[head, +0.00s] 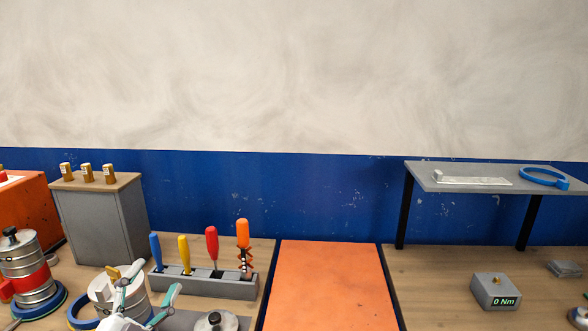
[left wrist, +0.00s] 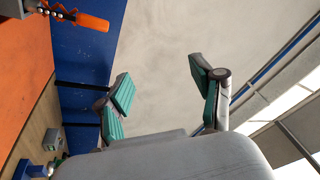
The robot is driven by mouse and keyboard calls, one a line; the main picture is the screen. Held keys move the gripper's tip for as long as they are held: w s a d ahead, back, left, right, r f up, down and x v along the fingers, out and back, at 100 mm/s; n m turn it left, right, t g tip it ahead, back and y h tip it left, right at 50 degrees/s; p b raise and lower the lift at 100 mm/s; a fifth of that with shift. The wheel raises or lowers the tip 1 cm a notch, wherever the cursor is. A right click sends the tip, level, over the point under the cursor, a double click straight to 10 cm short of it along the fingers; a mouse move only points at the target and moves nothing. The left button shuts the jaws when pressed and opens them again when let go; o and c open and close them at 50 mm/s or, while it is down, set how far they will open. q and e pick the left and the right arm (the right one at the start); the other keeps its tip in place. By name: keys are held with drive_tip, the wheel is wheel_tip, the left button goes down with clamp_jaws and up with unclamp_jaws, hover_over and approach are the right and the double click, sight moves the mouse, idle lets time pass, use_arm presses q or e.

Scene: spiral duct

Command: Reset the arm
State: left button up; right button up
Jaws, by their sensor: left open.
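My left gripper (head: 152,283) shows at the bottom left of the head view, in front of the tool rack. Its teal-padded fingers are spread. In the left wrist view the same gripper (left wrist: 161,84) is open with nothing between its fingers, against the pale wall. A grey metal cylinder (head: 100,288) stands just left of it in the head view, partly hidden by the gripper. My right gripper does not show.
A grey rack (head: 205,285) holds several screwdriver-like tools. A stacked metal duct piece (head: 28,270) and a grey cabinet (head: 100,220) stand left. An orange panel (head: 330,290) lies mid-table. At right are a raised shelf (head: 470,180) and a "0 Nm" box (head: 494,291).

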use_arm(q)
drive_tip(key=s+a+f+n+g+y, duration=0.1)
drive_tip(key=s+f+n+g+y, duration=0.25)
drive_tip(key=f, duration=0.65)
drive_tip(key=s+a+f+n+g+y, duration=0.1)
drive_tip(key=s+f+n+g+y, duration=0.15)
drive_tip(key=f+n+g, duration=0.45)
drive_tip(key=s+d+f+g+h, duration=0.1)
drive_tip(key=s+d+f+g, duration=0.25)
drive_tip(key=s+f, duration=0.5)
drive_tip(key=s+d+f+g+h, duration=0.15)
drive_tip(key=s+f+g, duration=0.25)
drive_tip(key=s+f, duration=0.45)
wheel_tip(320, 180, down, 22)
drive_tip(key=s, duration=0.2)
drive_tip(key=s+a+f+g, duration=0.2)
drive_tip(key=s+a+f, duration=0.1)
drive_tip(key=s+f, duration=1.4)
drive_tip(key=shift+f+m, duration=0.35)
